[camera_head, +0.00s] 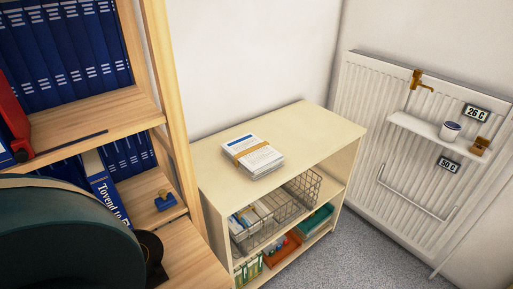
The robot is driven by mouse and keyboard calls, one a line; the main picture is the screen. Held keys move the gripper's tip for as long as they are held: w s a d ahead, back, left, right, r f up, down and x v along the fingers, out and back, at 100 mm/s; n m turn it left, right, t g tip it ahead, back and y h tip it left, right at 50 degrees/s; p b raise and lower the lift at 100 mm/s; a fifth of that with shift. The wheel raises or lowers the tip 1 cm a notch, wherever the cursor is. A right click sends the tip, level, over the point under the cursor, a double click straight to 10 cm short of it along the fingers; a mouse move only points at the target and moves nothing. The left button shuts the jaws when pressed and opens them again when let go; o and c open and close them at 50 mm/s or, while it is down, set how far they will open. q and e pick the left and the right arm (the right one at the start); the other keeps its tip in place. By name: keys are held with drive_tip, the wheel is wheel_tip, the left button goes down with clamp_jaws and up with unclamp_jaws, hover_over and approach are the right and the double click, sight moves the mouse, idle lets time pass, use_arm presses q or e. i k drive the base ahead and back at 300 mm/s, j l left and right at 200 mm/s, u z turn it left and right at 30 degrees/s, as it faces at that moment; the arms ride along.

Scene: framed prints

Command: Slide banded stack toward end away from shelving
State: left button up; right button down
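The banded stack (253,157) is a pile of white printed sheets with a tan band around its middle. It lies flat on the top of the low cream cabinet (310,130), near the middle of that top. The tall wooden shelving (172,110) stands at the cabinet's left end. The cabinet's other end is at the right, towards the radiator. Neither of my grippers shows in the head view, and nothing touches the stack.
The cabinet top is bare on both sides of the stack. Wire baskets (268,222) and trays sit on the cabinet's lower shelves. A white radiator (385,160) with a small ledge (425,128) is on the right wall. Blue binders (60,50) fill the shelving.

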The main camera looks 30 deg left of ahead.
sight(254, 156)
drive_tip(key=i+l+u, duration=0.1)
drive_tip(key=i+u, duration=0.2)
drive_tip(key=u, duration=0.2)
drive_tip(key=i+l+u, duration=0.2)
drive_tip(key=u, duration=0.25)
drive_tip(key=i+l+u, duration=0.1)
drive_tip(key=u, duration=0.35)
drive_tip(key=i+l+u, duration=0.1)
drive_tip(key=l+u, duration=0.2)
drive_tip(key=u, duration=0.15)
drive_tip(key=l+u, duration=0.25)
drive_tip(key=u, duration=0.2)
